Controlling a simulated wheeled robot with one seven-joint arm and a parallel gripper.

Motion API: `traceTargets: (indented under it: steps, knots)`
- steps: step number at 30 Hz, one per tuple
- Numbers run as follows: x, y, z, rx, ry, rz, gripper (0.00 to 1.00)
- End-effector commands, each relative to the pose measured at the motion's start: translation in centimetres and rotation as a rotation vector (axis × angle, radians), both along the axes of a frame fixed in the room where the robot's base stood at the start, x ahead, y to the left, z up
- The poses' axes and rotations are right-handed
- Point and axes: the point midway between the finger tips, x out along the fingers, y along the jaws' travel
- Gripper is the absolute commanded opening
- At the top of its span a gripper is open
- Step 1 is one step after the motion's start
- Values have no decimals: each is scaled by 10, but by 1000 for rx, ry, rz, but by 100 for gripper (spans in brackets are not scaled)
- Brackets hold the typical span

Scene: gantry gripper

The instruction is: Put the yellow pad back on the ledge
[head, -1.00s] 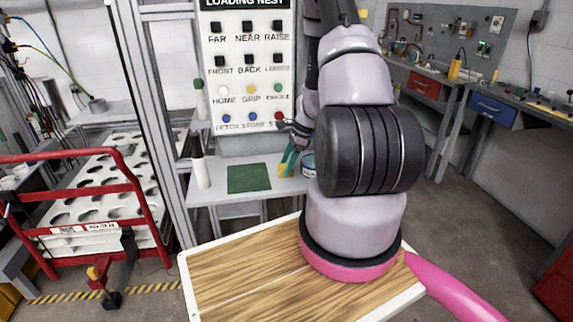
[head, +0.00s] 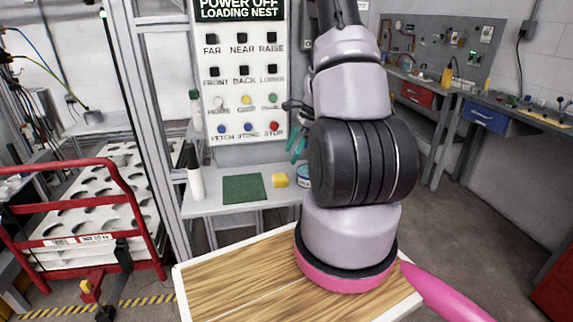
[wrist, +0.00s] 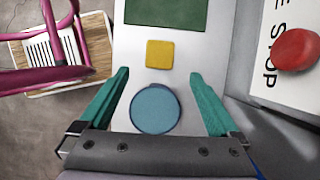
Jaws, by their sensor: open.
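The yellow pad (head: 280,180) lies on the grey-white ledge (head: 220,206), just right of the green mat (head: 244,188) and left of a blue-topped round tub (head: 304,172). In the wrist view the yellow pad (wrist: 159,53) lies flat and apart from both the mat (wrist: 166,10) and the tub (wrist: 156,108). My gripper (head: 297,145) has teal fingers and is above the ledge, clear of the pad. In the wrist view my gripper (wrist: 159,76) is open and empty, with the tub showing between its fingers and the pad beyond the tips.
A button panel (head: 241,88) reading "POWER OFF" stands behind the ledge; its red stop button (wrist: 296,49) is close in the wrist view. A white bottle (head: 195,178) stands at the ledge's left. A red-railed rack (head: 75,177) is farther left.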

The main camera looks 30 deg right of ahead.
Motion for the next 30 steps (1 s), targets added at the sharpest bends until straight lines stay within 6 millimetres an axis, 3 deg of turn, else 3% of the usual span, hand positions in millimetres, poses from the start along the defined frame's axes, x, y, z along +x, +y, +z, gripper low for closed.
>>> traceTargets:
  steps: [3, 11, 14, 18, 22, 30]
  knots:
    - [-1, -6, 14, -1, -1, -1, 97]
    - [-2, -7, 27, -3, -8, 11, 97]
    - [1, 3, 50, -18, -48, 65, 97]
    - [0, 33, 111, -66, -160, 228, 97]
    - [-13, 66, 173, -132, -281, 416, 97]
    - [-70, 127, 274, -312, -517, 796, 97]
